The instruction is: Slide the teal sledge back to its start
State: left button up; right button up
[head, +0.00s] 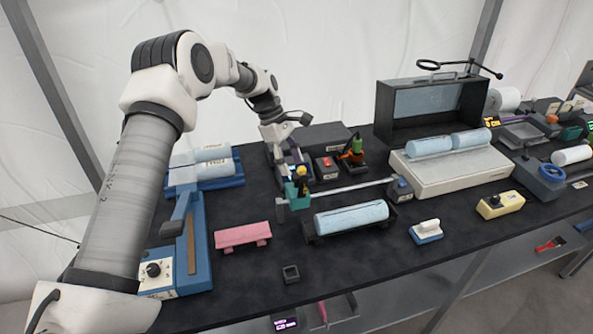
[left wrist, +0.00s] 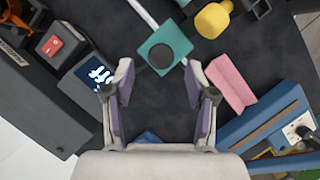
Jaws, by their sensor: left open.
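The teal sledge (head: 291,198) sits near the left end of the grey rail (head: 350,188). In the left wrist view the teal sledge (left wrist: 154,38) shows as a square block with a round dark knob on top, with the rail (left wrist: 143,12) running away behind it. My left gripper (head: 291,170) hangs just above and behind the sledge. In the wrist view its fingers (left wrist: 158,75) are spread apart with nothing between their pads. The sledge lies just beyond the fingertips, and I cannot tell whether they touch. My right gripper is not in view.
A pink bench (head: 242,236) and a tray with a pale blue roll (head: 351,218) stand in front. A red switch box (head: 326,168) and a lit display box (left wrist: 97,75) are close by.

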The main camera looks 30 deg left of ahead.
aim_at(296, 175)
pick_arm(q)
jog(key=x, duration=0.2)
jog(key=shift+s+d+f+p, duration=0.15)
jog(key=shift+f+p, duration=0.15)
jog(key=shift+d+f, duration=0.15)
jog(key=shift+f, duration=0.35)
grip_shut()
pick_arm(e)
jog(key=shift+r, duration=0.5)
